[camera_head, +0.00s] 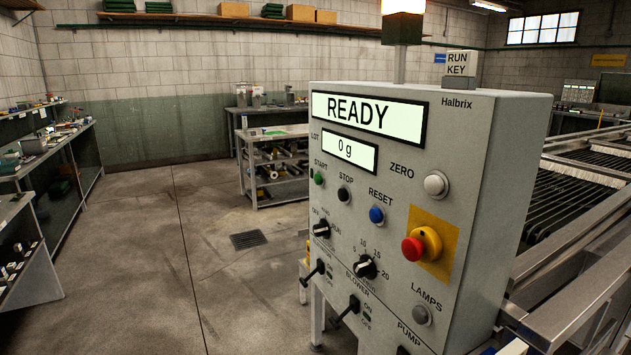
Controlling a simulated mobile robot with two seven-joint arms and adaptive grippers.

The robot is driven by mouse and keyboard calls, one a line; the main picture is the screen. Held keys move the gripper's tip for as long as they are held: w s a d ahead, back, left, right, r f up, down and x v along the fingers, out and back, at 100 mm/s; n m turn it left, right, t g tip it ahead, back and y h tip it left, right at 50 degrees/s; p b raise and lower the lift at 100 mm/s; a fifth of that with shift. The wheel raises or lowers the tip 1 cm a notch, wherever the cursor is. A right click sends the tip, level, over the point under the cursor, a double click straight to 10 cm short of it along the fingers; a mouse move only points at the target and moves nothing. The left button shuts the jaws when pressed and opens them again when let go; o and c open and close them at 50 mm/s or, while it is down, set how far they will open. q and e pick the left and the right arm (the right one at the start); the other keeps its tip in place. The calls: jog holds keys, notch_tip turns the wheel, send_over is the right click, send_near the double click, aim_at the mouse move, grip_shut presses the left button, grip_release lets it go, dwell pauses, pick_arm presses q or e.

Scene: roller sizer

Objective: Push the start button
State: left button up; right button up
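The green start button (319,179) sits on the left side of the grey control panel (470,190), under the label START. The black stop button (344,194) is just to its right, and the blue reset button (376,215) is further right. The upper display (368,118) reads READY and the lower display (348,152) reads 0 g. Neither of my grippers shows in the head view.
A red emergency button (413,248) on a yellow plate, a white zero button (436,184) and several black knobs share the panel. A roller machine (575,200) stands right of it. Shelves line the left wall. The concrete floor (150,255) left of the panel is clear.

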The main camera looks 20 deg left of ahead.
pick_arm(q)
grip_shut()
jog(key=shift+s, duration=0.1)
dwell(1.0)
